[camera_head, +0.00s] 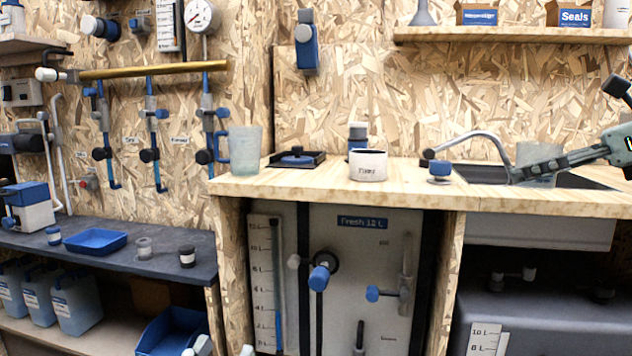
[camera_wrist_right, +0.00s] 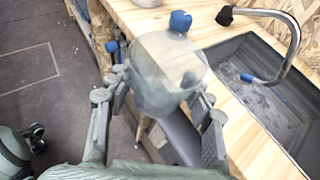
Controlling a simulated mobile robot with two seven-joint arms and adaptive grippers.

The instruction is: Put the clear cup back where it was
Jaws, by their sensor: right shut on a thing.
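A clear, greyish cup (camera_head: 540,153) is in my right gripper (camera_head: 528,172), in front of the sink at the right of the head view. In the right wrist view the cup (camera_wrist_right: 160,70) sits between the two fingers of the right gripper (camera_wrist_right: 158,100), which is shut on it. It looks roughly upright; its base is partly hidden by the gripper. My left gripper (camera_head: 223,349) shows only as pale fingertips at the bottom edge of the head view, spread apart with nothing seen between them.
The tap (camera_head: 480,138) arches over the dark sink (camera_wrist_right: 250,90). Counter between tub and knob is clear.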

